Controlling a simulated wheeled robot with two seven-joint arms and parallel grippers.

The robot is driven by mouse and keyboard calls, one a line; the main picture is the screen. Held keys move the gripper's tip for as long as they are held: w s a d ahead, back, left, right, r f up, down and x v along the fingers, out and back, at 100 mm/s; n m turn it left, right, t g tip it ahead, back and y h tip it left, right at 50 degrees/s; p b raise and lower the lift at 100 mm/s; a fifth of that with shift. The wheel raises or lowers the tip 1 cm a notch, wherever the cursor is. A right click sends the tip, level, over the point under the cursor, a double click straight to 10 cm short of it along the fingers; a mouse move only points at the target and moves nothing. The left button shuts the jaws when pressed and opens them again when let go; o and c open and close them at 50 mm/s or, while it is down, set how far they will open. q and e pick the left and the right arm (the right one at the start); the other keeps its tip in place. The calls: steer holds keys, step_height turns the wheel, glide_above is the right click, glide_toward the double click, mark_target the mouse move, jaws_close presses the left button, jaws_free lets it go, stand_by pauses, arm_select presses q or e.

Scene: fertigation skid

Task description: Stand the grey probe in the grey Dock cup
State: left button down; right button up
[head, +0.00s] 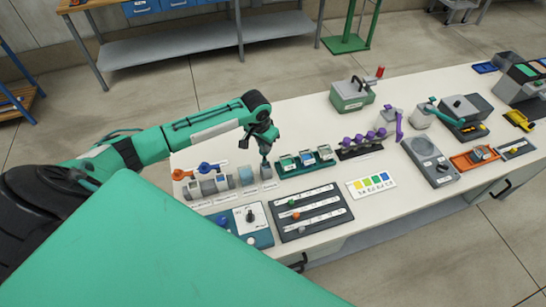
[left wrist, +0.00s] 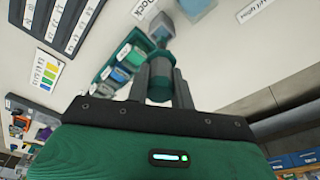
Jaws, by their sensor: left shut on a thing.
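My left gripper (head: 264,152) points down, directly above the grey Dock cup (head: 266,173) at the near left of the bench. It is shut on the probe, whose dark green and grey body (left wrist: 159,66) stands between the fingers in the left wrist view. In that view the grey cup (left wrist: 162,30) shows just beyond the probe, beside the white "Dock" label (left wrist: 145,8). The probe looks roughly upright. I cannot tell whether its lower end is inside the cup or just over it. My right gripper is not in view.
A bluish jar (head: 246,176) stands close left of the cup. A green-framed rack of small containers (head: 305,160) is close on the right. A dark slider panel (head: 312,211) and a blue box with a knob (head: 250,224) lie nearer. Bare bench shows behind the cup.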

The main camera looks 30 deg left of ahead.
mark_target(265, 153)
arm_select(q)
steer(key=shift+w+f, duration=0.1)
steer(key=shift+w, duration=0.1)
steer(key=shift+w+f, duration=0.15)
steer(key=shift+a+f+b, duration=0.1)
steer(key=shift+f+b, duration=0.4)
steer(key=shift+b, duration=0.15)
steer(key=shift+f+b, duration=0.7)
steer(key=shift+b, duration=0.05)
steer(key=shift+f, duration=0.55)
steer(key=shift+f+b, duration=0.4)
steer(key=shift+f, duration=0.9)
step_height(265, 153, down, 2)
steer(key=shift+f+b, duration=0.15)
steer(key=shift+b, duration=0.2)
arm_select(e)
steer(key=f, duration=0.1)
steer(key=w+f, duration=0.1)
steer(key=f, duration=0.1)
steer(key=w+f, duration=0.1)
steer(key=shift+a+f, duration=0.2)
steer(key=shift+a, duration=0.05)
